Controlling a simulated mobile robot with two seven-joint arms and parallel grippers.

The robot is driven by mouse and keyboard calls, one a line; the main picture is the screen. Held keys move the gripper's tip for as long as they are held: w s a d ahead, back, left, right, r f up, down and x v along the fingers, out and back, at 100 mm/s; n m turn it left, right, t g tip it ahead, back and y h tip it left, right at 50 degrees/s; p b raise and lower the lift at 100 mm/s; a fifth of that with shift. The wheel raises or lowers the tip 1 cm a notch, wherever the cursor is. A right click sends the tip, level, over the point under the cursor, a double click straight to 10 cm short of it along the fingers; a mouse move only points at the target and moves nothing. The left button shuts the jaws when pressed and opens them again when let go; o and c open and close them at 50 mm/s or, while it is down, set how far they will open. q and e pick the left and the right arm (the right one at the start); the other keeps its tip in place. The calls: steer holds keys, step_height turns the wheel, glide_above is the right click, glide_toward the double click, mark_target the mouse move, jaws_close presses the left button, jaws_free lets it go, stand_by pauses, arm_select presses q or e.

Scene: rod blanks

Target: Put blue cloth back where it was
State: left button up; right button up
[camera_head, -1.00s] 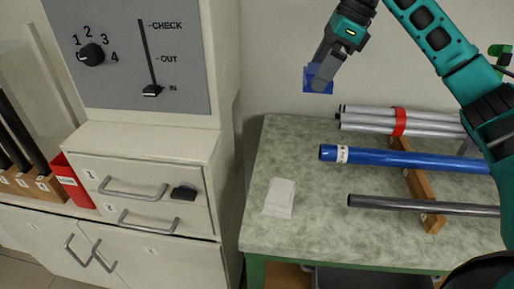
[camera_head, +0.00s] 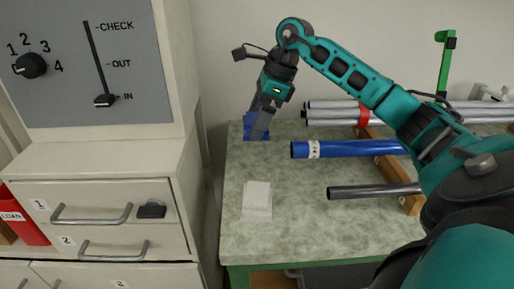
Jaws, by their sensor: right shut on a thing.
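The blue cloth (camera_head: 249,131) is at the back left of the green-topped table (camera_head: 240,215). My right gripper (camera_head: 258,132) is shut on it, with the fingers pointing down in front of it. The cloth is at or just above the table top; I cannot tell whether it touches. The gripper partly hides it. My left gripper is not in view.
A white cloth or paper (camera_head: 257,200) lies at the table's front left. A blue tube (camera_head: 345,149), a dark rod (camera_head: 372,191) and several silver tubes (camera_head: 330,113) rest on a wooden rack (camera_head: 388,170) to the right. Drawers (camera_head: 95,205) stand left.

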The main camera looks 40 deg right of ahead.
mark_target(251, 154)
steer(key=shift+f+b, duration=0.65)
steer(key=shift+f, duration=2.65)
steer(key=shift+f, duration=0.2)
steer(key=o, duration=0.7)
steer(key=shift+r, duration=0.15)
steer(key=shift+r, duration=0.25)
steer(key=p+v, duration=0.2)
steer(key=v, duration=0.9)
steer(key=shift+r, duration=0.25)
steer(key=shift+s+d, duration=0.1)
steer(key=shift+s, duration=0.05)
